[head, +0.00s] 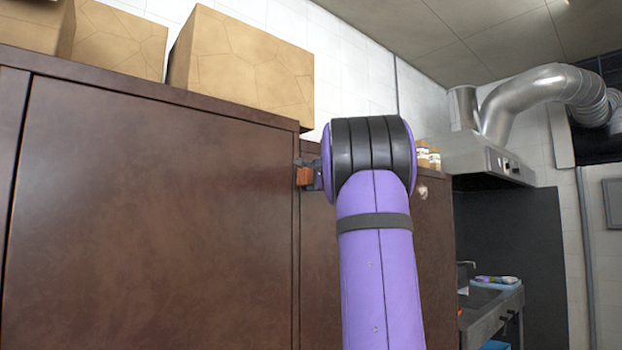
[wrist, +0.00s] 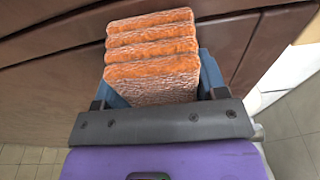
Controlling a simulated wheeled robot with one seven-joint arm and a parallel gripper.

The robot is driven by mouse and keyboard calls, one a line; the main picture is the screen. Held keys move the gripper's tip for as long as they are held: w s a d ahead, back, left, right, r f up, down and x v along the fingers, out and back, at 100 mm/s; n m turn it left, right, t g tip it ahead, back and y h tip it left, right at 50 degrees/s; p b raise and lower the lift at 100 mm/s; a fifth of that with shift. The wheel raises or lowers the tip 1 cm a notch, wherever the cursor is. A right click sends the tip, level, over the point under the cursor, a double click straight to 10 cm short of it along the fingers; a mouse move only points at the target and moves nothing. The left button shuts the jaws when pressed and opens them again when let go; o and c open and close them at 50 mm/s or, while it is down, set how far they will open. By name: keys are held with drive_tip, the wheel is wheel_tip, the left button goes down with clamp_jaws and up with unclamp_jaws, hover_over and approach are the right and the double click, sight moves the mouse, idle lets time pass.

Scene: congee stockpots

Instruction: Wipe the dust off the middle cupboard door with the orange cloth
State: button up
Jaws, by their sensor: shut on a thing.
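The orange cloth (wrist: 152,77) is a folded, layered pad with a rough, pale-flecked face. My gripper (wrist: 158,88) is shut on it, with a blue finger on either side. In the head view the cloth (head: 303,177) shows as a small orange patch beside my purple arm, which hides most of the gripper. A large brown cupboard door (head: 150,210) fills the left of the head view, with faint lighter mottling. I cannot tell which door is the middle one, or whether the mottling is dust. The cloth is close to the brown front; contact is unclear.
Cardboard boxes (head: 240,65) stand on top of the cupboards at the left. Small jars (head: 428,157) stand farther right. A metal hood and duct (head: 530,95) hang at the right, above a sink counter (head: 490,305). Tiled floor (wrist: 295,135) shows in the wrist view.

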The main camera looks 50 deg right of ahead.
sight(271, 174)
drive_tip(key=shift+a, duration=0.15)
drive_tip(key=shift+w+a, duration=0.6)
drive_tip(key=shift+a, duration=1.7)
drive_tip(key=shift+w+a, duration=0.55)
drive_tip(key=shift+a, duration=1.75)
drive_tip(key=shift+w+a, duration=0.6)
drive_tip(key=shift+a, duration=1.7)
drive_tip(key=shift+s, duration=0.1)
drive_tip(key=shift+d+v, duration=0.2)
drive_tip(key=shift+v, duration=1.25)
drive_tip(key=shift+d+v, duration=0.2)
drive_tip(key=shift+v, duration=1.2)
drive_tip(key=shift+s, duration=0.3)
drive_tip(key=v, duration=0.2)
drive_tip(key=shift+s, duration=0.45)
